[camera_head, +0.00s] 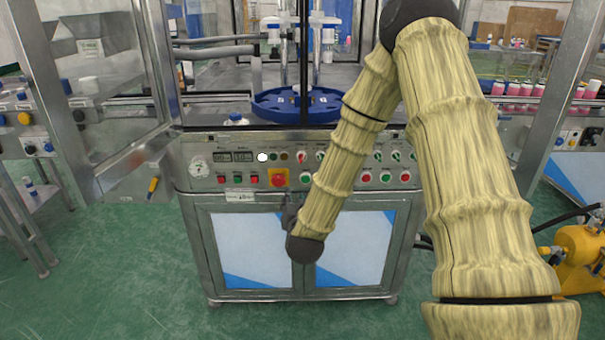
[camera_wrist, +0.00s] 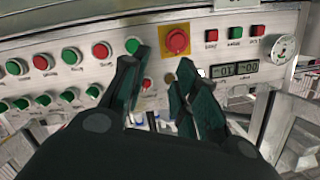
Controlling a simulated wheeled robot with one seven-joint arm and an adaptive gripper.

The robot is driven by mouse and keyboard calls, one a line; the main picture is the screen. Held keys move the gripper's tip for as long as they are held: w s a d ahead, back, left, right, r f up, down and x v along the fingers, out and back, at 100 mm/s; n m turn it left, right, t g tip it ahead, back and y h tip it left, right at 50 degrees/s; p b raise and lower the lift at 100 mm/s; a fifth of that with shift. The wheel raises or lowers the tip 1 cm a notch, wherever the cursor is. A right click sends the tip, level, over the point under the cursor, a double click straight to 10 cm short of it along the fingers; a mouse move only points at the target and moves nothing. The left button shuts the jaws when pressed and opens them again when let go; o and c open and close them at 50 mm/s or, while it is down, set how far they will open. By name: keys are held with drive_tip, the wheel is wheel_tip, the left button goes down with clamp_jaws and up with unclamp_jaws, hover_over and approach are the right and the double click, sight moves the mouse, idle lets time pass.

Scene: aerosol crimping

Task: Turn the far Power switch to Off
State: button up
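The control panel (camera_head: 215,153) of the central machine carries a row of rotary switches. A red rotary switch (camera_head: 301,157) stands left of several green ones (camera_head: 320,156). The labels are too small to read, so I cannot tell which is the far Power switch. In the wrist view the panel is upside down, and the red switch (camera_wrist: 147,83) shows between my gripper's fingers. My gripper (camera_wrist: 160,65) is open with nothing between its fingertips; whether it touches the panel is unclear. In the head view my gripper (camera_head: 290,208) is low before the cabinet, partly hidden by my arm.
A red emergency stop (camera_head: 278,178) on a yellow plate sits near the red switch, with push buttons (camera_head: 238,179) beside it. A gauge (camera_head: 198,168) is at the panel's left. An open glass door (camera_head: 105,90) stands left. A yellow pump (camera_head: 580,255) is at right.

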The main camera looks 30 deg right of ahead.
sight(302, 160)
drive_tip(key=w+d+r+m+h+b, duration=0.1)
drive_tip(key=d+r+m+h, duration=0.1)
drive_tip(key=d+r+h, duration=0.3)
drive_tip(key=w+d+y, duration=0.2)
drive_tip(key=w+d, duration=0.2)
drive_tip(key=w, duration=0.5)
drive_tip(key=shift+w+d+r+t+y, duration=0.2)
drive_tip(key=shift+d+r+t+y, duration=0.1)
drive_tip(key=shift+d+r+t, duration=0.1)
drive_tip(key=shift+a, duration=0.1)
clamp_jaws()
